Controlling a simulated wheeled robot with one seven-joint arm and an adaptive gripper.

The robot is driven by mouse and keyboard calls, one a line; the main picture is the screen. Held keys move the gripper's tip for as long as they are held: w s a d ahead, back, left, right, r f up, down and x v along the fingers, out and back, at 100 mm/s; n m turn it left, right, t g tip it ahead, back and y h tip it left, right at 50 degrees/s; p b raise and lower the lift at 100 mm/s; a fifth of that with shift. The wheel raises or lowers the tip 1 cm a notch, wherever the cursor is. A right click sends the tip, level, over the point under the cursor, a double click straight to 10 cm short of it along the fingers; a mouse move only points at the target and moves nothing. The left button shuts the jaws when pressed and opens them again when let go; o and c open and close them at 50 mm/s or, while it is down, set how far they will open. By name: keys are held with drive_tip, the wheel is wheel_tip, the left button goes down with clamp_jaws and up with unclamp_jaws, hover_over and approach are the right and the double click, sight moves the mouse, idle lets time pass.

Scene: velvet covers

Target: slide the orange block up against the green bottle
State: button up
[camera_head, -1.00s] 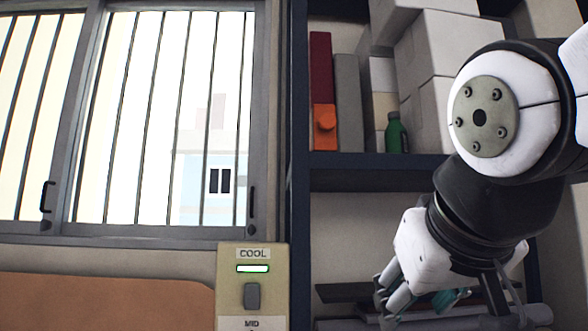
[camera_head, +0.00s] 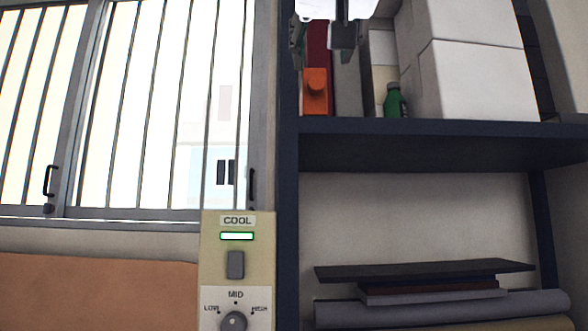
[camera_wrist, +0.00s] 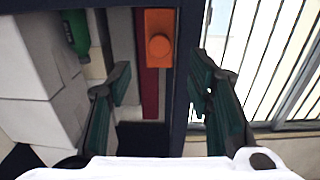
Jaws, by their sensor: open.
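The orange block (camera_head: 315,102), with a round knob on its front, stands at the left end of the upper shelf. It also shows at the top of the wrist view (camera_wrist: 159,22). The green bottle (camera_head: 394,102) stands upright on the same shelf to its right, with a gap between them; the wrist view shows it at the upper left (camera_wrist: 76,32). My gripper (camera_head: 321,42) is open and empty, above the block in the head view. In the wrist view its two fingers (camera_wrist: 164,77) are spread to either side of the block's column, apart from it.
A dark red book (camera_head: 317,44) and a grey one (camera_head: 347,85) stand behind the block. White boxes (camera_head: 478,80) fill the shelf right of the bottle. The shelf's dark front edge (camera_head: 430,127) runs below. A barred window (camera_head: 130,110) is at the left.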

sight(317, 83)
drive_tip(key=w+p, duration=0.1)
drive_tip(key=w, duration=0.8)
drive_tip(key=shift+w, duration=0.2)
clamp_jaws()
